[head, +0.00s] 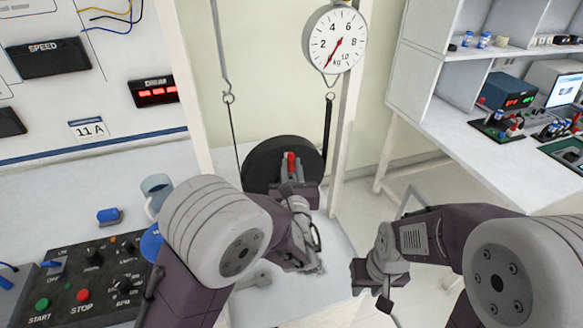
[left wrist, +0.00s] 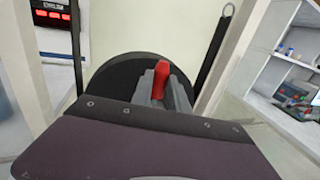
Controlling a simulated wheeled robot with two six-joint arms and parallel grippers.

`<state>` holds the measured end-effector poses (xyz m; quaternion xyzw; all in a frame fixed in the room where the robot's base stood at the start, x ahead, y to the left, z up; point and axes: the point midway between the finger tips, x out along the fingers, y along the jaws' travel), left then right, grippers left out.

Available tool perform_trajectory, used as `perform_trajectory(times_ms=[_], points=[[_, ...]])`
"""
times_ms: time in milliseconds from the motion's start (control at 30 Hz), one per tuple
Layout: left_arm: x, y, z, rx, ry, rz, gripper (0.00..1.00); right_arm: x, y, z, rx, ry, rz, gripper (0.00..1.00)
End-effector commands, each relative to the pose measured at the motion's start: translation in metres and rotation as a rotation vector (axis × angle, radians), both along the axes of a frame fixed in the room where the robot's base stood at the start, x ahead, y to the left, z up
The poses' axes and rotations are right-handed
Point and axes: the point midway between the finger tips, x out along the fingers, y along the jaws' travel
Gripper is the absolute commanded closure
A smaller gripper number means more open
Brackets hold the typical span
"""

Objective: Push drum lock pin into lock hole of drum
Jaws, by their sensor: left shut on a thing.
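The black drum (head: 262,160) hangs in the rig frame between a cord on its left and a dark strap on its right. It also shows in the left wrist view (left wrist: 122,78). The red lock pin (head: 291,160) shows in front of the drum face, and in the left wrist view (left wrist: 161,78) it stands between the grey fingers. My left gripper (head: 291,168) is shut on the pin. Whether the pin touches the drum is unclear, and the lock hole is hidden. My right gripper (head: 372,288) is low at the right, away from the drum; its fingers are not clear.
A dial scale (head: 335,40) hangs above the drum's right side. White frame posts (head: 347,130) stand beside the drum. A control panel (head: 80,280) and a grey-blue mug (head: 156,190) are at left. A bench with devices (head: 480,125) stands at right.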

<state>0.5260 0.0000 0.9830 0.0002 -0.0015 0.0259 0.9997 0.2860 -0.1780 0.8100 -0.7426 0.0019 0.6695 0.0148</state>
Motion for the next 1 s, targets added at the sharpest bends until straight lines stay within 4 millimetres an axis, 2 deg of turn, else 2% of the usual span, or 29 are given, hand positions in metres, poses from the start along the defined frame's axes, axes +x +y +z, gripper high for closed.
perform_trajectory(times_ms=[1000], points=[[0.000, 0.000, -0.024, 0.000, 0.000, 0.000, 1.00, 0.000, 0.000, -0.027, 0.000, 0.000, 0.000, 0.68]])
